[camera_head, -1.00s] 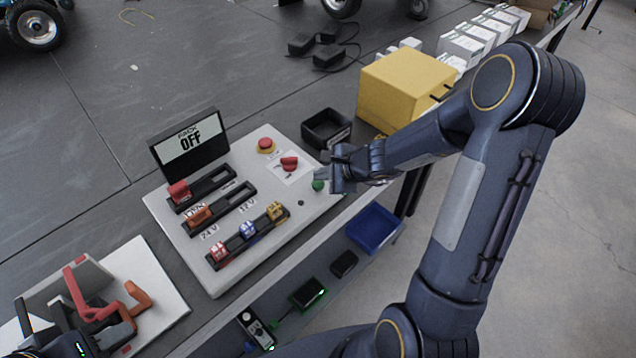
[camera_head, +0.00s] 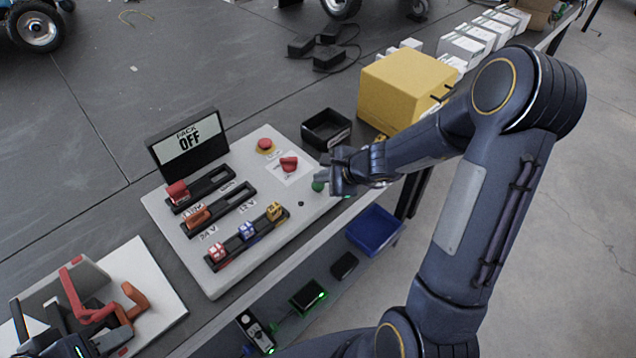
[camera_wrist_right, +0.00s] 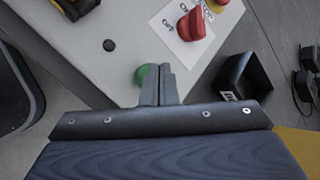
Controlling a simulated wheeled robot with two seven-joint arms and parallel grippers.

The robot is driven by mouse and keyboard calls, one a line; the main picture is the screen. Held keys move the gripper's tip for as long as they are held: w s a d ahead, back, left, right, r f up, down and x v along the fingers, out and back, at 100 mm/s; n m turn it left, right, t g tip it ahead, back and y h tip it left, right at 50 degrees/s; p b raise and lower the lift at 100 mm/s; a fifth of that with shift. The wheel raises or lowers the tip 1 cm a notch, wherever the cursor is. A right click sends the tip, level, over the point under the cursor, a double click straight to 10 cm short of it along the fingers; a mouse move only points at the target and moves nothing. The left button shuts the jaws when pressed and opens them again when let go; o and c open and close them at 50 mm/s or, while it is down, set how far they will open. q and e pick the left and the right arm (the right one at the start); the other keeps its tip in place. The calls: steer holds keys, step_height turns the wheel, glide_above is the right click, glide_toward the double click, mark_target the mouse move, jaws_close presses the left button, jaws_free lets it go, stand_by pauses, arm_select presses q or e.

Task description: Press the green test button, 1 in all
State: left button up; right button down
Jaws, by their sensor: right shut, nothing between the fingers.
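The green test button (camera_head: 318,186) sits near the right corner of the white panel (camera_head: 247,283), close to its front edge. It also shows in the right wrist view (camera_wrist_right: 142,74), partly hidden behind the fingers. My right gripper (camera_head: 325,176) is shut and empty, its tips right beside the button in the picture; in the wrist view its fingers (camera_wrist_right: 162,72) overlap the button's right side. I cannot tell whether they touch it. The display (camera_head: 188,143) reads "PACK OFF". My left gripper (camera_head: 62,338) is partly in view at the lower left, and its fingers are not clear.
The panel also carries a red knob (camera_head: 288,163), a red emergency button (camera_head: 265,145) and several sliders. A black bin (camera_head: 327,129) and a yellow box (camera_head: 404,88) stand behind my right gripper. A red-orange clamp-like tool (camera_head: 88,300) lies at the left.

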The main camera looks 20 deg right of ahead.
mark_target(322, 185)
steer(key=shift+f+b, duration=0.4)
steer(key=shift+r, duration=0.15)
stand_by(0.5)
steer(key=shift+r+p, duration=0.85)
step_height(322, 185, up, 5)
steer(key=p, duration=0.4)
steer(key=shift+r, duration=0.1)
stand_by(0.5)
